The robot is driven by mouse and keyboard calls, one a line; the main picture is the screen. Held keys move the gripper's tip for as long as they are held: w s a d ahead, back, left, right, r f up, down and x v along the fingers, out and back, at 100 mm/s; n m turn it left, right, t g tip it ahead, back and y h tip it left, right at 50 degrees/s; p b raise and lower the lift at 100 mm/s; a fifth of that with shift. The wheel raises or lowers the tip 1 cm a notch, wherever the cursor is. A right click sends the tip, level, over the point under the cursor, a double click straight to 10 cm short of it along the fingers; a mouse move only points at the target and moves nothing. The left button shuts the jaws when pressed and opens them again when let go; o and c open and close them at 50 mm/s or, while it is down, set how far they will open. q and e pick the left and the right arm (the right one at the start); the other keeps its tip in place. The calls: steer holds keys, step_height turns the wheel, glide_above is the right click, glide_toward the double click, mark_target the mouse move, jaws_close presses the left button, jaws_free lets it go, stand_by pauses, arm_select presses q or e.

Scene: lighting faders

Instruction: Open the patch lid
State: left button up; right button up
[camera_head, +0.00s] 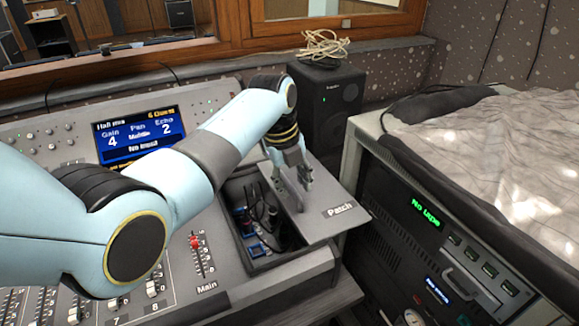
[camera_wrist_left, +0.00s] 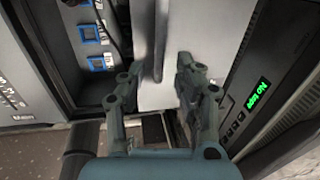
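The patch lid (camera_head: 318,222) is a grey panel labelled "Patch" at the right end of the mixing console. It sits to the right of the open patch compartment (camera_head: 250,252), whose dark inside shows cables and blue sockets. My left gripper (camera_head: 292,190) is over the lid. In the left wrist view the lid (camera_wrist_left: 165,98) is a pale panel with a thin upright handle (camera_wrist_left: 157,45). The fingers of my left gripper (camera_wrist_left: 158,80) are spread on either side of it, with gaps between. Contact with the lid cannot be told. My right gripper is out of view.
A console screen (camera_head: 140,135) and a red main fader (camera_head: 194,240) lie left of the compartment. A black speaker (camera_head: 330,105) with coiled cable on top stands behind. A tape machine (camera_head: 420,235) with a "No tape" display stands close on the right.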

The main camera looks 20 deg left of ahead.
arm_select(q)
step_height(320, 180, up, 11)
steer(key=s+a, duration=0.1)
steer(key=shift+s+a+f, duration=0.2)
steer(key=shift+s+a, duration=0.05)
steer(key=shift+s, duration=0.1)
